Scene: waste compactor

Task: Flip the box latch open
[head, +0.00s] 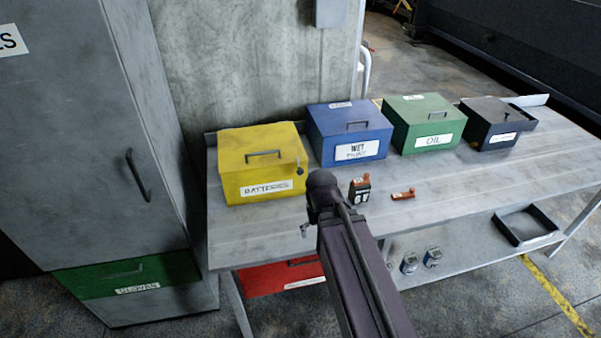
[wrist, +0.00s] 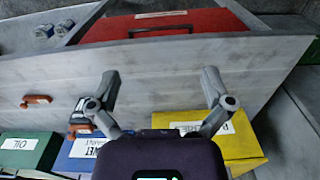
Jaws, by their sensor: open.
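The yellow box (head: 262,165) labelled BATTERIES stands on the metal table's left end with its lid down. A small dark fitting (head: 299,171), perhaps its latch, sits at its front right edge; I cannot tell its position. My gripper (wrist: 160,85) is open and empty in the wrist view, its two fingers spread wide over the table top. The yellow box (wrist: 232,144) also shows there at lower right, partly hidden by my gripper. In the head view my wrist hides most of the gripper, just in front of and right of the yellow box.
A blue WET PAINT box (head: 350,133), a green OIL box (head: 424,123) and a black box (head: 498,125) stand to the right. A black and orange item (head: 360,190) and an orange piece (head: 403,193) lie in front. A red box (head: 282,278) is below.

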